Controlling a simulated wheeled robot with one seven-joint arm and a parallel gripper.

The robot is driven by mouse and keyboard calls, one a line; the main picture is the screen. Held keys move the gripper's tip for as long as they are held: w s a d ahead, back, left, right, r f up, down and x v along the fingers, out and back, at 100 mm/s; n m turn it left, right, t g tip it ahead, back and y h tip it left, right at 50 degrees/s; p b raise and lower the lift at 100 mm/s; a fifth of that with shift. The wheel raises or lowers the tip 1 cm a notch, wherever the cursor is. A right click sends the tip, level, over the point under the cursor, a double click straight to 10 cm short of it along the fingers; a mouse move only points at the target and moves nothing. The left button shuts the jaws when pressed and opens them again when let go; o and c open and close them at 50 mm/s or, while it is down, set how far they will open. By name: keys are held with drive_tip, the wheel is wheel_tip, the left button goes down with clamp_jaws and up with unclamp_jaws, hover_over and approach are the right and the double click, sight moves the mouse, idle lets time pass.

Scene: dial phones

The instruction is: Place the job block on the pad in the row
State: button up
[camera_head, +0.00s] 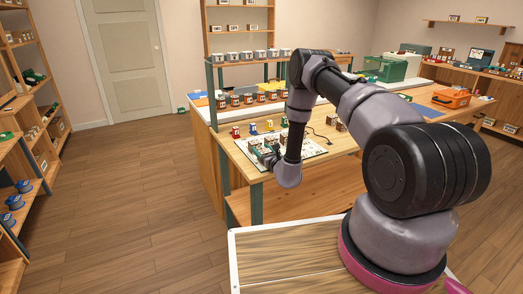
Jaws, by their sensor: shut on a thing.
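My gripper (268,157) is low over the near left part of a white board (312,151) on the wooden workbench. It is small and partly hidden by my wrist. It is shut on a small block, taken to be the job block, whose outline I cannot separate clearly from the fingers. Several small green-and-brown blocks (255,144) stand in a row on the board beside the gripper. The pad in the row cannot be made out; my wrist and the blocks cover that part. Whether the held block touches the board, I cannot tell.
Small coloured items, including a red one (236,132) and a blue one (253,128), stand behind the board. Brown blocks (340,126) and a dark cable lie to its right. Orange-and-dark jars (235,100) line a raised ledge behind. Open floor lies left of the bench.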

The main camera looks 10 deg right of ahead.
drive_tip(key=o, duration=1)
drive_tip(key=shift+f, duration=0.15)
drive_tip(key=o, duration=0.4)
